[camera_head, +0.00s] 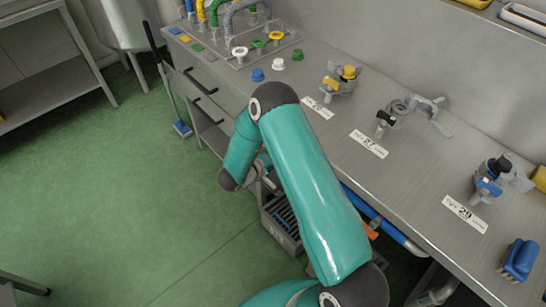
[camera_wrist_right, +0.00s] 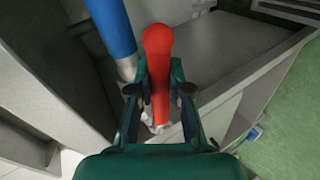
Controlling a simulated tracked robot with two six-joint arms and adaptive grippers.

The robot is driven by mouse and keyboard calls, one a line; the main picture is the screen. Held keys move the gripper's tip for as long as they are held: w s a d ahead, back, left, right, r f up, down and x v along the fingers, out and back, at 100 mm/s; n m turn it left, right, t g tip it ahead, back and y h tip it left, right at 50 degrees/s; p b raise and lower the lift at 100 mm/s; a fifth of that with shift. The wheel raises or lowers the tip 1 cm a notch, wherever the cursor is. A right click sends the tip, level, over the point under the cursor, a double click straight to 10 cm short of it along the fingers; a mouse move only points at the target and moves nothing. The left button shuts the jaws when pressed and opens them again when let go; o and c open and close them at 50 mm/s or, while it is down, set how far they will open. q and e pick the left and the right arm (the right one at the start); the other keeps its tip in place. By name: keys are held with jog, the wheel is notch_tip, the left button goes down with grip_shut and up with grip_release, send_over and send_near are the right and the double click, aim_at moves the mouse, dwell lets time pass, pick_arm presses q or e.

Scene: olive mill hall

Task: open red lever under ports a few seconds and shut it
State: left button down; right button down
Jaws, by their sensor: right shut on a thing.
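The red lever (camera_wrist_right: 158,42) shows in the right wrist view as a rounded red handle pointing away from the camera. My right gripper (camera_wrist_right: 159,82) has its two dark green fingers on both sides of the lever, shut on it. In the head view my right arm reaches past the bench front, and I cannot make out the lever or the fingertips there. The coloured ports (camera_head: 259,44) are on a metal plate at the far end of the bench top, with hoses behind them. My left gripper is in neither view.
A blue pipe (camera_wrist_right: 112,27) stands close to the left of the lever. A grey crate (camera_head: 281,222) is below the bench. The steel bench top (camera_head: 330,65) holds valve-like fittings, number labels and a blue brush (camera_head: 519,260).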

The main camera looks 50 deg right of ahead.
jog(key=shift+w+d+r, duration=0.15)
jog(key=c, duration=1.1)
grip_release()
jog(key=v, duration=1.2)
jog(key=shift+f, duration=0.25)
